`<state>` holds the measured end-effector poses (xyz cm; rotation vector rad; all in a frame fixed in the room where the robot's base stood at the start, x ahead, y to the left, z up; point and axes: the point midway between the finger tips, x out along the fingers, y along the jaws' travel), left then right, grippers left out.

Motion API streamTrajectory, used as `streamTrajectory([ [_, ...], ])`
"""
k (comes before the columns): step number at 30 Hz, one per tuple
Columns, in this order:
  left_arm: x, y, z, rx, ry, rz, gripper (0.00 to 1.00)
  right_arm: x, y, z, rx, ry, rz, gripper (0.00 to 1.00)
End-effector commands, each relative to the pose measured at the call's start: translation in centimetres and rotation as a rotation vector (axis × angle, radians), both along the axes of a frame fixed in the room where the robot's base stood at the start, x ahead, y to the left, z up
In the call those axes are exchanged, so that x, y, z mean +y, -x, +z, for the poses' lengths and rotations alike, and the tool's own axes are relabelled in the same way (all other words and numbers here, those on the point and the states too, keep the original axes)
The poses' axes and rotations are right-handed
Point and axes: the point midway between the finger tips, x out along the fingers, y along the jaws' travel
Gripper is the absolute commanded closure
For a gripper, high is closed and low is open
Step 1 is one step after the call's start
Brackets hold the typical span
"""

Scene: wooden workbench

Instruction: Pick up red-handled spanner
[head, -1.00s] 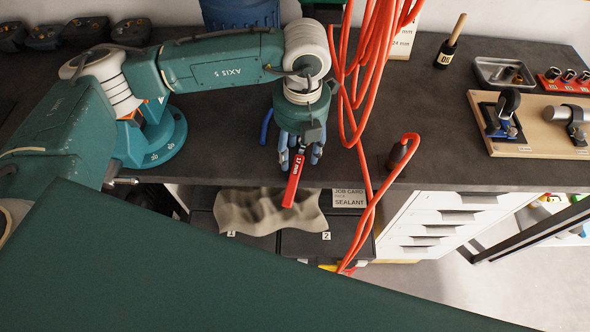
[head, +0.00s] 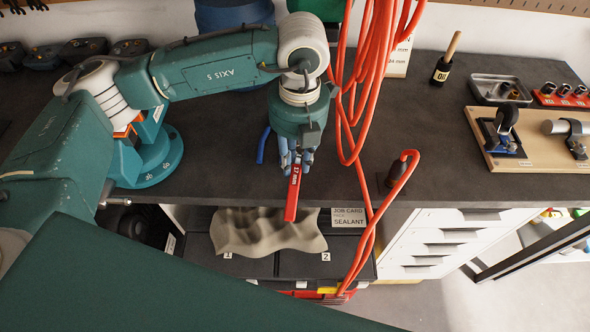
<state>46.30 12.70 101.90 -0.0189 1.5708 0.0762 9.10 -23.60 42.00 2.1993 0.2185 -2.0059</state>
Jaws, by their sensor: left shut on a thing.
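The red-handled spanner (head: 293,198) shows in the head view near the front edge of the workbench, its red handle marked "17 mm" pointing toward me. My left gripper (head: 294,160) comes down over its far end and is shut on it. The gripper and its blue fingers hide the spanner's head. I cannot tell how far the spanner is above the bench top. My right gripper is not in view.
Red hose loops (head: 372,80) hang just right of my left gripper. A blue-handled item (head: 262,146) lies left of it. A wooden board with clamps (head: 535,150) and a metal tray (head: 499,90) are at right. A grey cloth (head: 265,232) lies below the edge.

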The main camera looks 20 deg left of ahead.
Motion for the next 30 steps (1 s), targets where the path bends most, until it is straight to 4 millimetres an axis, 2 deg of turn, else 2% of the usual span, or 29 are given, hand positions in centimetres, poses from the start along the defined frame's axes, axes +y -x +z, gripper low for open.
streamTrajectory([
  [1, -0.2, 0.6, -0.1, 0.000, 0.001, -0.005, 1.00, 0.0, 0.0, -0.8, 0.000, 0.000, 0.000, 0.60],
  [5, -1.0, 3.4, -0.3, -0.001, 0.001, -0.007, 1.00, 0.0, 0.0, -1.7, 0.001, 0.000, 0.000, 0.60],
  [12, -3.0, 9.9, -0.3, -0.003, 0.003, -0.011, 1.00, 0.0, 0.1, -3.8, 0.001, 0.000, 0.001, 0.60],
  [18, -4.2, 14.4, -0.1, -0.002, 0.001, -0.009, 1.00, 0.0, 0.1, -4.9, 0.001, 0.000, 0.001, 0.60],
  [24, -4.9, 16.7, 0.1, -0.001, 0.001, -0.004, 1.00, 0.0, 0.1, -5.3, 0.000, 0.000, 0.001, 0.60],
  [30, -5.0, 17.4, 0.2, 0.000, 0.000, 0.000, 1.00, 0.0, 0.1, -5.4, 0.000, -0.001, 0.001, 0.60],
])
